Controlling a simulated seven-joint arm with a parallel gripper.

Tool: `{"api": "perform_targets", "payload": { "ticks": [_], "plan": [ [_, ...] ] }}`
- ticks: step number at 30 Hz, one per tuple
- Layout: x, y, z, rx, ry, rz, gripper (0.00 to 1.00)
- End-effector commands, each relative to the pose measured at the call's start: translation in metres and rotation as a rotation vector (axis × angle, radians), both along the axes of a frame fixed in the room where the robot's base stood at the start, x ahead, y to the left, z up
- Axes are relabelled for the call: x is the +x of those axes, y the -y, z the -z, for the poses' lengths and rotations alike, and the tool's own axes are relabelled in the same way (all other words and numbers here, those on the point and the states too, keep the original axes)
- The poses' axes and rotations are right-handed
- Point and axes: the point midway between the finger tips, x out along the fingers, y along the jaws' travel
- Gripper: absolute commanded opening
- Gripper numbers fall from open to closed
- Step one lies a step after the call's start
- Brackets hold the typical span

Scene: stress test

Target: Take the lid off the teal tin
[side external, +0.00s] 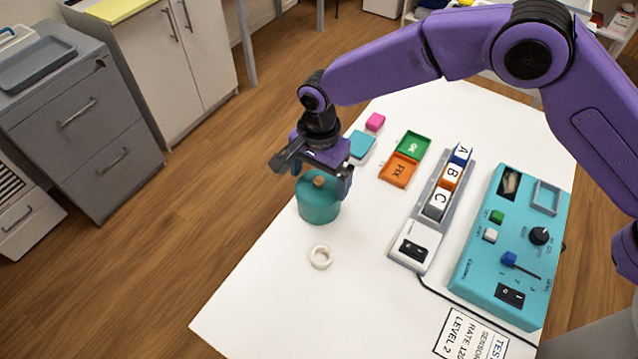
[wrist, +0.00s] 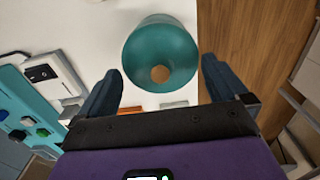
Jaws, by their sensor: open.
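The teal tin (side external: 318,207) stands upright near the left edge of the white table. Its teal lid is on top, with a small orange-brown knob (side external: 319,181). In the wrist view the tin (wrist: 160,40) shows between my two fingers, with the knob (wrist: 160,74) near its lower rim. My gripper (side external: 316,178) is open and is at the top of the tin, its fingers to either side. I cannot tell whether a finger touches the lid. The seam between lid and tin is not clear.
A white ring (side external: 321,257) lies in front of the tin. Behind are a teal block (side external: 362,145), a pink block (side external: 375,121) and green (side external: 412,147) and orange (side external: 398,170) trays. A lettered-block rack (side external: 430,205) and teal control panel (side external: 512,250) stand right. The table's front middle is clear.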

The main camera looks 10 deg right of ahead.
Motion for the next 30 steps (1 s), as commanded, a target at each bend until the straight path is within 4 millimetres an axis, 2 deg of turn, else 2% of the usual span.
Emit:
{"api": "perform_targets", "payload": {
  "ticks": [3,9,10,14,15,16,30],
  "plan": [
    [0.0001,-0.0001,0.0068,0.001,0.001,0.000,1.00],
    [0.0002,-0.0002,0.0070,0.001,0.001,0.000,1.00],
    [0.0002,-0.0002,0.0070,0.001,0.001,0.000,0.97],
    [0.0001,-0.0003,0.0070,0.001,0.001,0.000,0.54],
    [0.0001,-0.0003,0.0071,0.001,0.001,0.000,0.46],
    [0.0001,-0.0002,0.0073,0.001,0.001,0.000,0.42],
    [-0.0013,0.0004,0.0085,-0.002,-0.002,-0.001,0.41]
  ]
}}
